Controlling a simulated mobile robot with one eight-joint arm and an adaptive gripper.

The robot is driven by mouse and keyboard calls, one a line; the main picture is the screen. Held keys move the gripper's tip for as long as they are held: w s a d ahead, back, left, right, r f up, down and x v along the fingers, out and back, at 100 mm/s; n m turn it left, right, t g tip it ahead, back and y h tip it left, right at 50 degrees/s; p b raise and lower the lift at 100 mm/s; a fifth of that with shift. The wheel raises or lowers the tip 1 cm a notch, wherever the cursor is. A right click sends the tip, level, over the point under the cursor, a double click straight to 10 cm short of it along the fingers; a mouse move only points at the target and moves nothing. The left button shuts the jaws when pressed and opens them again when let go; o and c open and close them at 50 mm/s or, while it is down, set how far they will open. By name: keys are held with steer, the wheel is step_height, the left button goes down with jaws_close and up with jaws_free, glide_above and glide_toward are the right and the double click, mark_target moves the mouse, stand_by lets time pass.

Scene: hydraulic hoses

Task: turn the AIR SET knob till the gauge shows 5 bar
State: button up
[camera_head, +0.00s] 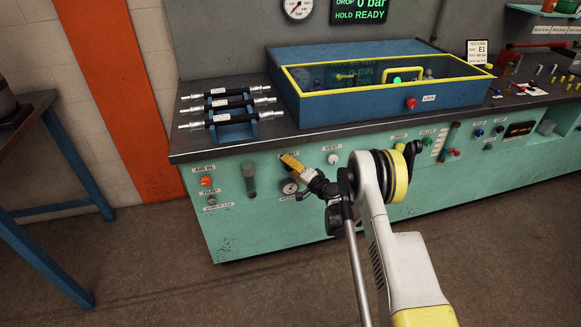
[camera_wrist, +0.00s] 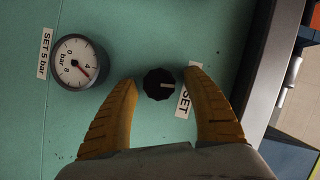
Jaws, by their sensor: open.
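My gripper (camera_wrist: 161,77) is open, with one yellow finger on each side of the knob; I see gaps and cannot tell any contact. The gauge (camera_wrist: 79,62) is left of the knob, beside a SET 5 bar label. Its red needle points to the lower right, near the 4; the exact reading is too small to tell. The SET label (camera_wrist: 184,101) is partly hidden by the right finger. In the head view my gripper (camera_head: 291,162) hides the knob, above the gauge (camera_head: 290,188).
The VENT knob (camera_head: 333,159) is right of my gripper on the panel. An orange button (camera_head: 206,181) is at the left. Hoses (camera_head: 229,107) lie on a rack on the bench, beside a blue, yellow-rimmed box (camera_head: 370,107). The bench edge (camera_wrist: 257,66) is right in the wrist view.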

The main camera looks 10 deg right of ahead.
steer(key=shift+s+d, duration=0.1)
steer(key=v, duration=0.7)
steer(key=shift+s, duration=0.15)
steer(key=shift+r, duration=0.1)
